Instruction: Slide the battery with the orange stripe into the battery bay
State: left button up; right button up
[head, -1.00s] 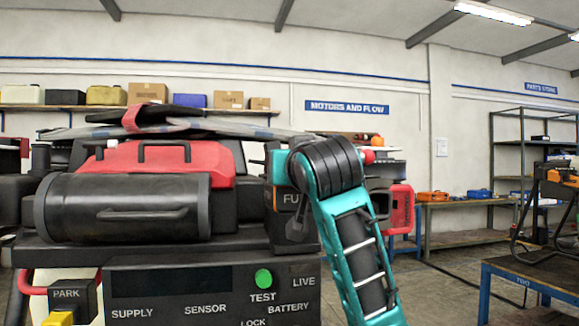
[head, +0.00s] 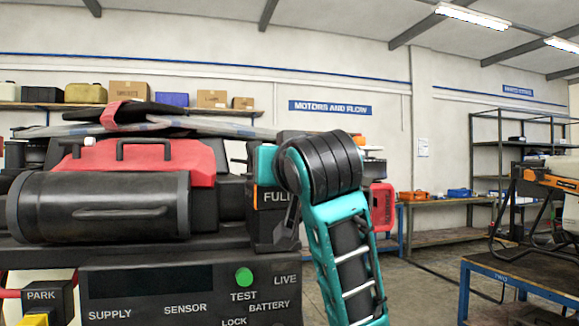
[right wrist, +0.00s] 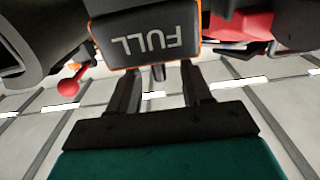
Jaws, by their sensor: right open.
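The battery is a dark block marked FULL with an orange edge line (head: 270,198), at the right side of the drone in the head view. My teal right arm partly covers it there. In the right wrist view the battery (right wrist: 145,38) fills the top middle, its label upside down. My right gripper (right wrist: 160,78) is open, its two dark fingers pointing at the battery's lower edge. I cannot tell whether they touch it. The battery bay's opening is hidden, and how deep the battery sits cannot be told. My left gripper is out of view.
The drone has a red body (head: 140,160) and a large black cylinder (head: 98,205). A panel (head: 190,290) with a green TEST button stands below it. A blue table (head: 530,278) with orange equipment is at the right. Open floor lies between.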

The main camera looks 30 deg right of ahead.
jog(key=v, duration=0.8)
jog(key=shift+s, duration=0.3)
